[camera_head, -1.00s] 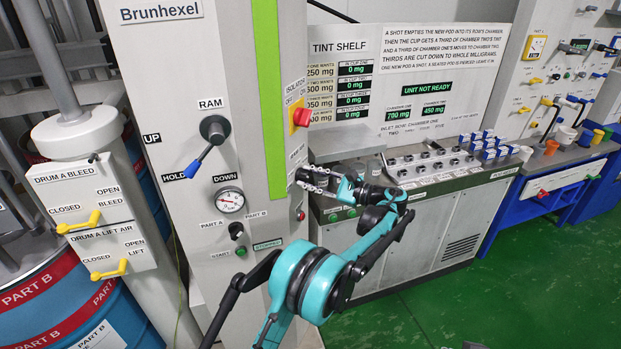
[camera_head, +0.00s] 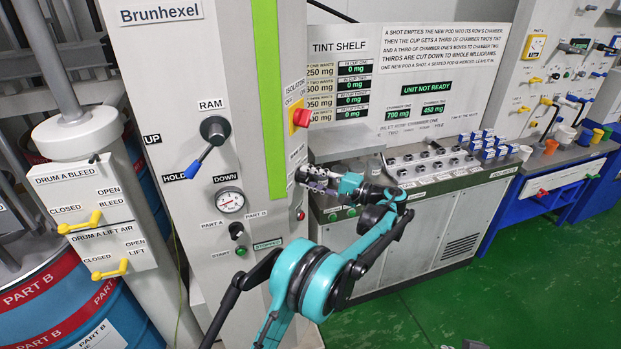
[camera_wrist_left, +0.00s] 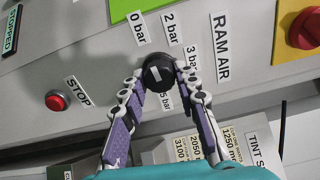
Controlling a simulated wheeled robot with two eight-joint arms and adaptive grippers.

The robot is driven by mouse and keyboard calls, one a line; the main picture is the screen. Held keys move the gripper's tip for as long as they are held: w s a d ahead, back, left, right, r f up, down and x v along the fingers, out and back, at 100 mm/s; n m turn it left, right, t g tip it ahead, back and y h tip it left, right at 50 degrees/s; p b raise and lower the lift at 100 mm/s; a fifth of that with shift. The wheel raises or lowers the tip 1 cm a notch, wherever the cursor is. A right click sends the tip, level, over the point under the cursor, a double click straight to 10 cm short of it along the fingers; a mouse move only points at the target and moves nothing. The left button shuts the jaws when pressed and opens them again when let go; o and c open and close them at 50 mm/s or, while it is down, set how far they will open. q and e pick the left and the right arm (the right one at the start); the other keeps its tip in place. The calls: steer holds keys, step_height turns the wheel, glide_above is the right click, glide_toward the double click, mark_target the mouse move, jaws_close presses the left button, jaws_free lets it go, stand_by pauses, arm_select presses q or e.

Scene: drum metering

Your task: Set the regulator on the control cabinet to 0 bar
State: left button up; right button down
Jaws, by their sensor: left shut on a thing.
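The regulator is a round black knob (camera_wrist_left: 158,72) on the grey cabinet face, seen in the left wrist view. A small white mark shows on it, left of its middle; I cannot tell for sure which label it points to. The labels 0 bar (camera_wrist_left: 138,29), 2 bar (camera_wrist_left: 170,29) and 3 bar (camera_wrist_left: 190,56) stand around its upper and right side; another label below is partly hidden. My left gripper (camera_wrist_left: 158,82) is shut on the knob, one finger on each side. In the head view this gripper (camera_head: 306,176) covers the knob at the column's right edge.
A red stop button (camera_wrist_left: 57,101) is left of the knob in the wrist view. A red isolator switch (camera_head: 301,117) sits above the gripper in the head view. The tint shelf's cabinet (camera_head: 430,225) stands to the right, with green floor (camera_head: 450,300) in front.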

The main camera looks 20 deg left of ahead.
arm_select(q)
steer(key=shift+n, duration=0.6)
steer(key=o, duration=1.1)
steer(key=shift+a, duration=0.15)
steer(key=shift+o, duration=0.2)
steer(key=s+d, duration=0.2)
steer(key=d, duration=1)
steer(key=shift+s+a, duration=0.1)
